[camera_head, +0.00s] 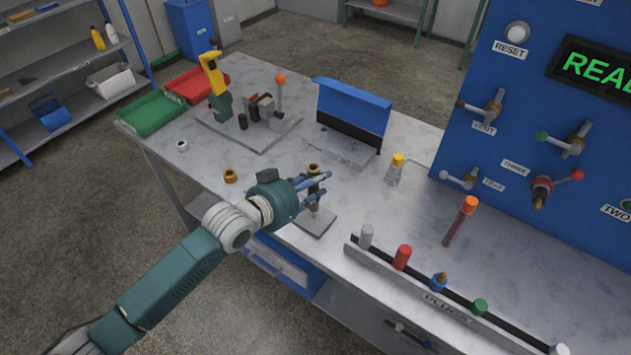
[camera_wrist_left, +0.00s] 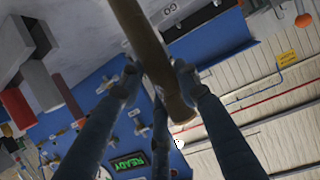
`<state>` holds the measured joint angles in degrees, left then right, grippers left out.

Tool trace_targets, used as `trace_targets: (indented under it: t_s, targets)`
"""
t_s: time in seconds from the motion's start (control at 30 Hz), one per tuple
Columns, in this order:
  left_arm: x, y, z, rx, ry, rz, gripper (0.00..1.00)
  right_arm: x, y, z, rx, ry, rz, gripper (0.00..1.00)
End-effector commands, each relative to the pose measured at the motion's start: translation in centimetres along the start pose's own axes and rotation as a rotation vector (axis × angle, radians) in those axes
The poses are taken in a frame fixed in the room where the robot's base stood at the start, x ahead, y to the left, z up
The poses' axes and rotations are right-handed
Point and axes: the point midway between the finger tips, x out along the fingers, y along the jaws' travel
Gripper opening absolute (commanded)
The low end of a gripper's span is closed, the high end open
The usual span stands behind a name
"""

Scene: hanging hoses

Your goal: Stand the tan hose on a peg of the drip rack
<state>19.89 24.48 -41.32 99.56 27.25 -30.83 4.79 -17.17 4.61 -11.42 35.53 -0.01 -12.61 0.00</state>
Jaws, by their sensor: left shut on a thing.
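A short, stiff brown tube (camera_head: 314,176), the only thing I see that could be the tan hose, stands about upright in my left gripper (camera_head: 316,187). The blue fingers are shut around it. In the left wrist view the tube (camera_wrist_left: 150,50) passes between the dark fingers. Its lower part shows over a small grey plate (camera_head: 318,224) near the bench's front edge; I cannot tell whether it touches. No thing is plainly a drip rack with pegs. My right gripper is not in view.
A rail marked PLUGS (camera_head: 440,300) with several coloured plugs stands to the right. An orange-capped tube (camera_head: 460,221) and a yellow-capped bottle (camera_head: 395,169) stand behind. A brass ring (camera_head: 231,175) lies left of my gripper. A blue valve panel (camera_head: 530,130) rises at the right.

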Motion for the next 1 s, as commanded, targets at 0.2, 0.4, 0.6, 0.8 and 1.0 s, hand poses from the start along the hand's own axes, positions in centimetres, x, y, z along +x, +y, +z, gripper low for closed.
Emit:
trace_targets:
  t_s: [0.2, 0.4, 0.6, 0.8, 1.0]
  targets:
    - [0.3, 0.0, 0.6, 0.0, 0.001, 0.0, 0.06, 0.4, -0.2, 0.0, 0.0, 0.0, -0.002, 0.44]
    - [0.5, 0.0, 1.0, 0.0, 0.001, 0.001, 0.06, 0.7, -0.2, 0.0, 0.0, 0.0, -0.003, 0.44]
    - [0.6, 0.0, 1.5, 0.0, 0.001, 0.001, 0.06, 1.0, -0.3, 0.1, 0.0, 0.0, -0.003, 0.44]
    - [0.8, 0.0, 2.0, 0.0, 0.001, 0.001, 0.06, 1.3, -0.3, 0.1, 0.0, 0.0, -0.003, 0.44]
    - [1.0, 0.0, 2.5, 0.0, 0.0, 0.001, 0.06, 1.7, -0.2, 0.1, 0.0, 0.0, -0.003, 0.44]
